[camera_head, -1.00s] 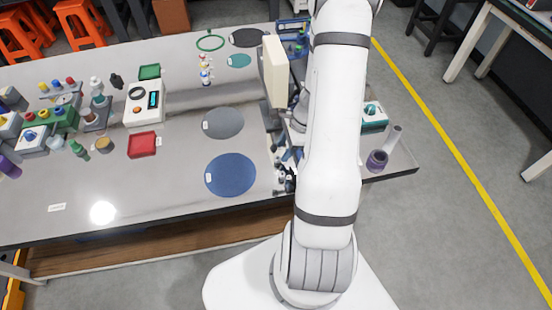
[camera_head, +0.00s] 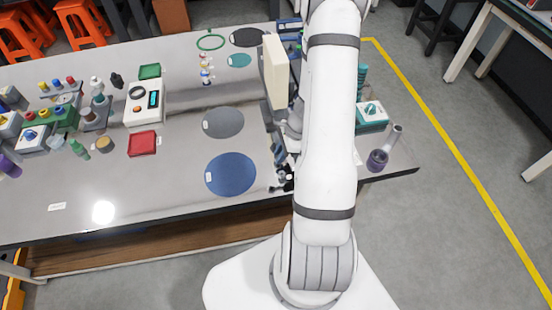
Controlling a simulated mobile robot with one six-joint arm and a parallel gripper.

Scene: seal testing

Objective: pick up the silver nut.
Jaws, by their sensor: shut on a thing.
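My gripper (camera_head: 283,180) shows as small dark fingers at the left side of my white arm, near the table's front edge, just right of the blue round mat. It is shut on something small. A tiny pale grey spot shows between the fingers, consistent with the silver nut, but it is too small to make out its shape. My arm hides much of this area. No other silver nut can be made out on the table.
The blue mat (camera_head: 230,174) and grey mat (camera_head: 223,122) lie bare left of my gripper. A tall cream block (camera_head: 275,72) stands behind it. A teal-and-white box (camera_head: 371,116) and a purple-based cylinder (camera_head: 378,159) stand right of my arm. The front left tabletop is mostly clear.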

